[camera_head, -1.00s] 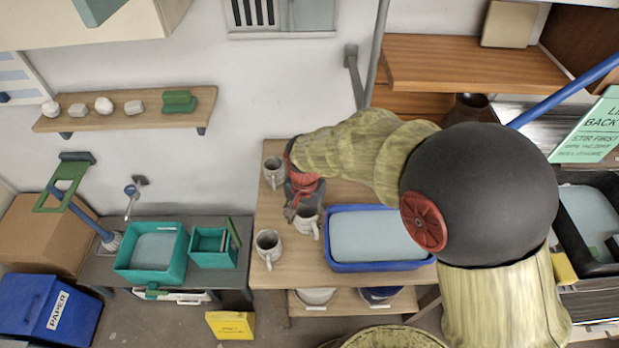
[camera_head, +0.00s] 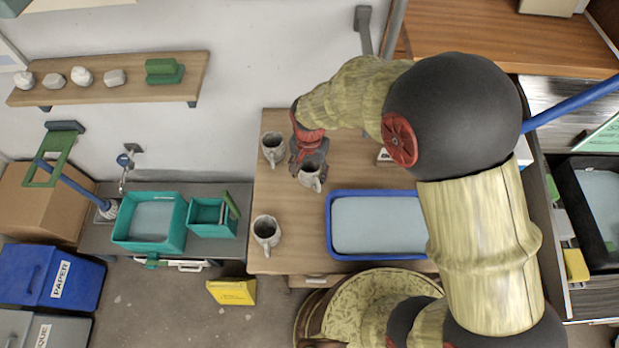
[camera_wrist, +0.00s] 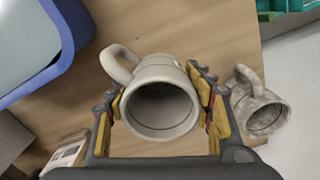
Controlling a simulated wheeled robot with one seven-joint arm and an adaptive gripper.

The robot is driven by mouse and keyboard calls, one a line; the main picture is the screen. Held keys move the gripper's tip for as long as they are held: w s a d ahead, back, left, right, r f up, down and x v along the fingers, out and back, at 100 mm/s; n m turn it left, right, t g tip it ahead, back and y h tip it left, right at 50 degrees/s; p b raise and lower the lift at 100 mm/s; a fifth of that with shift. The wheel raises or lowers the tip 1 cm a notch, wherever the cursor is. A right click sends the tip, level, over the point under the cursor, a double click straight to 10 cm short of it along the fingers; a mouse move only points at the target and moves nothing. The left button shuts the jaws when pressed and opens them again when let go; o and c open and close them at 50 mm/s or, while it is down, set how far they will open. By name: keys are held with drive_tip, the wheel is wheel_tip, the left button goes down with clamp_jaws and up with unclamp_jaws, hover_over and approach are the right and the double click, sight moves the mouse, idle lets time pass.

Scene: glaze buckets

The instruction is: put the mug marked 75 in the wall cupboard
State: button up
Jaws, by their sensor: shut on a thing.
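My gripper (camera_head: 306,150) is shut on a pale grey mug (camera_head: 312,177) above the left part of the wooden table. In the wrist view the fingers (camera_wrist: 160,112) sit on either side of this mug (camera_wrist: 161,68), its opening faces the camera and its handle points up and left. Two similar mugs stand near the table's left edge, a back one (camera_head: 273,148) and a front one (camera_head: 266,231). One speckled mug (camera_wrist: 262,108) shows right of my gripper in the wrist view. No number is readable on any mug. A beige cabinet's underside (camera_head: 75,5), possibly the wall cupboard, is mostly cut off at top left.
A blue tub (camera_head: 330,235) stands right of the held mug. A wooden wall shelf (camera_head: 125,92) holds pale lumps and a green block. Teal bins (camera_head: 150,245) stand on a low grey bench at left. My arm covers much of the table's right side.

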sight(309, 180)
wheel_tip(309, 180, down, 4)
drive_tip(key=shift+f, duration=0.1)
drive_tip(key=o, duration=1.3)
drive_tip(key=shift+s+f+b, duration=0.1)
drive_tip(key=shift+b, duration=0.2)
drive_tip(key=shift+o, duration=0.5)
wheel_tip(309, 180, up, 12)
drive_tip(key=p, duration=0.1)
drive_tip(key=shift+r+p, duration=0.2)
drive_tip(key=shift+p, duration=0.1)
